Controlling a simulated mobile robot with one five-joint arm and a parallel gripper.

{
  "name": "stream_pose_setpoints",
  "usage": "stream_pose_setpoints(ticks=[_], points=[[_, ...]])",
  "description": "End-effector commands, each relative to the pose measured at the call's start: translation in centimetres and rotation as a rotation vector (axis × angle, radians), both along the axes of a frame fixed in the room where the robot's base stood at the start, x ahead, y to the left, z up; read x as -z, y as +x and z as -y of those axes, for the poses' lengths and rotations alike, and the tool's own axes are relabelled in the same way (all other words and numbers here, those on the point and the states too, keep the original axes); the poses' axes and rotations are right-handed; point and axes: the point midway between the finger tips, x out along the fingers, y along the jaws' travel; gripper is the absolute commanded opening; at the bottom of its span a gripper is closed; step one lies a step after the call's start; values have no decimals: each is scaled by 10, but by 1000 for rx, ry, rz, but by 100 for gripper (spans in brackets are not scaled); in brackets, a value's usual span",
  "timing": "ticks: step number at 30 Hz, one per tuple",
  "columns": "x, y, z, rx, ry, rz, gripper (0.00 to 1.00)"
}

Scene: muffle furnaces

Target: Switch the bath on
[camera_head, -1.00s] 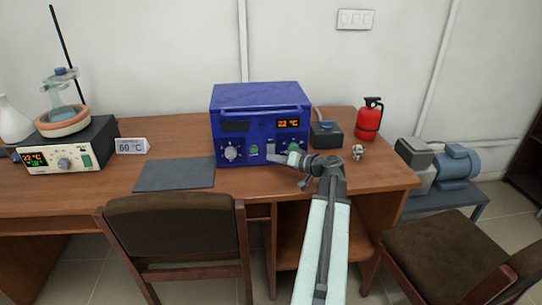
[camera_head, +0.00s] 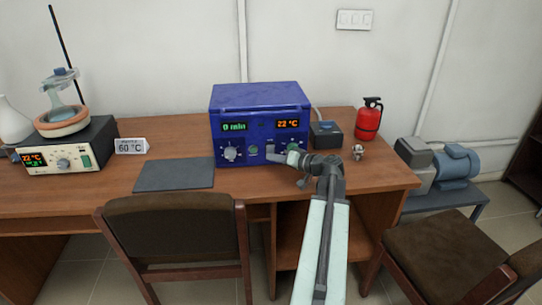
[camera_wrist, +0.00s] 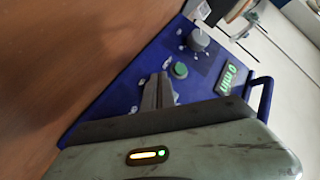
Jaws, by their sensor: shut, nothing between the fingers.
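The blue bath (camera_head: 262,97) stands on the desk, its front panel facing me. Its left display (camera_head: 234,127) reads 0 min in green and its right display (camera_head: 287,124) reads 22 °C in orange. A grey knob (camera_head: 231,153) and a green button (camera_head: 253,150) sit on the panel. My gripper (camera_head: 272,155) is shut and empty at the panel, right of that button, and hides part of it. In the wrist view my shut fingers (camera_wrist: 160,92) are close to the panel beside the green button (camera_wrist: 180,70); I cannot tell whether they touch it.
A hotplate (camera_head: 90,140) with a flask stands at the left. A 60 °C sign (camera_head: 131,146) and a dark mat (camera_head: 175,175) lie between. A small dark box (camera_head: 326,135) and a red extinguisher (camera_head: 368,120) are at the right. Chairs stand in front.

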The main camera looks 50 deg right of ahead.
Motion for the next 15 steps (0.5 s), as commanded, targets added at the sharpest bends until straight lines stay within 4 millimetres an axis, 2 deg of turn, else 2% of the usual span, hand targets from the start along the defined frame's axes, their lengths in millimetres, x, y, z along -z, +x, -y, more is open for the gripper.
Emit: stream_pose_setpoints(ticks=[15], points=[[-2, -12, -10, -1, 0, 0, 0]])
